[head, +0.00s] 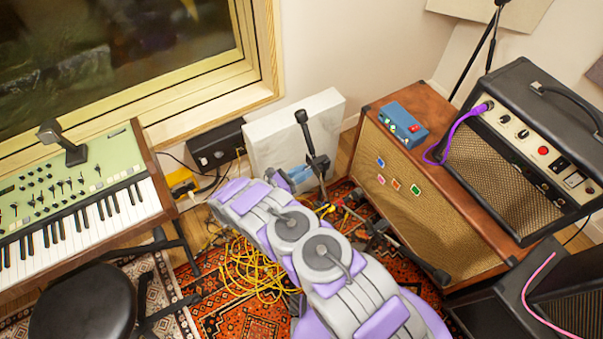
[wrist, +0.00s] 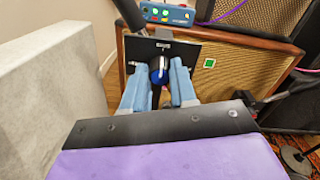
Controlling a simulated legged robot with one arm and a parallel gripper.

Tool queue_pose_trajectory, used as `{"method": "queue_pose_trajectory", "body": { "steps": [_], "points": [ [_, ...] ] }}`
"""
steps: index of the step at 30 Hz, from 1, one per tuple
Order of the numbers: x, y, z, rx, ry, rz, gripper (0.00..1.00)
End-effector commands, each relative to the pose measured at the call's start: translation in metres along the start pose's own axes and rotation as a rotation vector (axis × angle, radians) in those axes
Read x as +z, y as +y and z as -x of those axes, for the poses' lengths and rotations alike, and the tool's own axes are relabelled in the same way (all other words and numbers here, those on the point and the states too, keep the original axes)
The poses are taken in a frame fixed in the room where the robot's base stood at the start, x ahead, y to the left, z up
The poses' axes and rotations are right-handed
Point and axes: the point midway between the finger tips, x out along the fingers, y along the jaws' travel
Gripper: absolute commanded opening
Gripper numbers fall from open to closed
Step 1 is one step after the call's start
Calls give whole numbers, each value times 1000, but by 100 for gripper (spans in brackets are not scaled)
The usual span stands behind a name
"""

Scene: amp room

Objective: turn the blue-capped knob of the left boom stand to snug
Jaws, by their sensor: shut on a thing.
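The blue-capped knob (wrist: 157,72) sits on a black plate-like part of the boom stand (wrist: 183,52) in the wrist view. My gripper (wrist: 159,82) has its two light-blue fingers on either side of the knob, shut on it. The contact faces are partly hidden by the fingers. In the head view the boom stand (head: 310,145) rises beside the brown cabinet with a black end at its top. My gripper (head: 302,176) reaches it from below left. The knob itself cannot be made out there.
A white panel (head: 290,125) stands close behind my gripper. A brown speaker cabinet (head: 395,170) with a blue pedal (head: 403,122) on top is to the right. Yellow cables (head: 250,275) lie tangled on the rug. A keyboard (head: 85,200) and black stool (head: 82,305) are at left.

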Motion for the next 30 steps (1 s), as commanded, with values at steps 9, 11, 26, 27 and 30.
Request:
{"method": "queue_pose_trajectory", "body": {
  "steps": [9, 11, 26, 27, 30],
  "points": [
    [2, 2, -1, 3, -1, 7, 28],
    [2, 2, -1, 3, 0, 7, 33],
    [1, 1, 3, 1, -1, 7, 52],
    [1, 1, 6, 1, -1, 7, 52],
    [2, 1, 18, 1, -2, 5, 52]
  ]
}}
